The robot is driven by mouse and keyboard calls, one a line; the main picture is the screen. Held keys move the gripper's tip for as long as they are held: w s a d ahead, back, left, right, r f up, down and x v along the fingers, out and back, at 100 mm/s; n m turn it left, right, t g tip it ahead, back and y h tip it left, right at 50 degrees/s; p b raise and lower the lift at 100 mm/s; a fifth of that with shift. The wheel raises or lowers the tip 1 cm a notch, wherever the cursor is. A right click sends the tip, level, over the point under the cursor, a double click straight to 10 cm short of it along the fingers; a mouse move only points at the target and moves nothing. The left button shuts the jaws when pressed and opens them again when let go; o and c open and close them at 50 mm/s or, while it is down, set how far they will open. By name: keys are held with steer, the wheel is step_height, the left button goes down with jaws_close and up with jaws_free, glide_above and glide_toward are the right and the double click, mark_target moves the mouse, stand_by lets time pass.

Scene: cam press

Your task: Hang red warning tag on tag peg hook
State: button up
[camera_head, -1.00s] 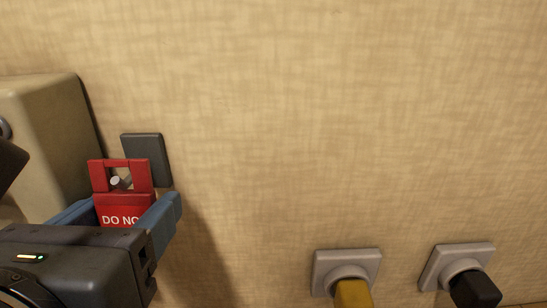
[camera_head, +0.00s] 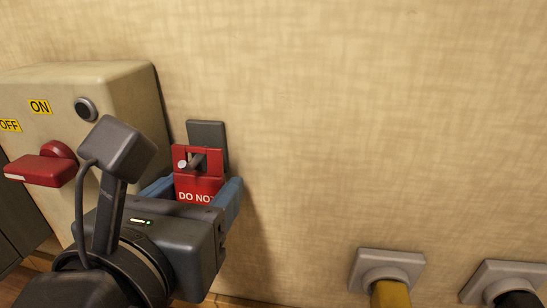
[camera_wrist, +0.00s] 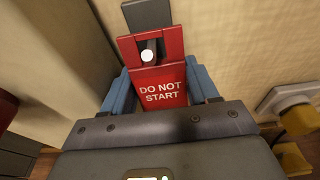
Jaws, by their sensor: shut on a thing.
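The red warning tag (camera_head: 200,187) reads "DO NOT START" and has a square opening at its top. My gripper (camera_head: 204,192) is shut on the tag's lower part, with a blue finger at each side. The tag also shows upright in the wrist view (camera_wrist: 161,87). The tag peg hook (camera_head: 183,164) is a grey peg with a pale round tip, on a dark wall plate (camera_head: 207,131). The peg appears to pass through the tag's opening, its tip on my side of the tag. Whether peg and tag touch is unclear.
A beige control box (camera_head: 115,85) with ON and OFF labels, a round button (camera_head: 85,109) and a red handle (camera_head: 45,167) stands left of the peg. Wall sockets with a yellow plug (camera_head: 391,294) and a black plug (camera_head: 517,300) are lower right. The wall between is clear.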

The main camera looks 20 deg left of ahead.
steer(key=o, duration=1.1)
steer(key=shift+c, duration=0.2)
steer(key=shift+o, duration=0.3)
steer(key=shift+s, duration=0.1)
steer(key=shift+a, duration=0.1)
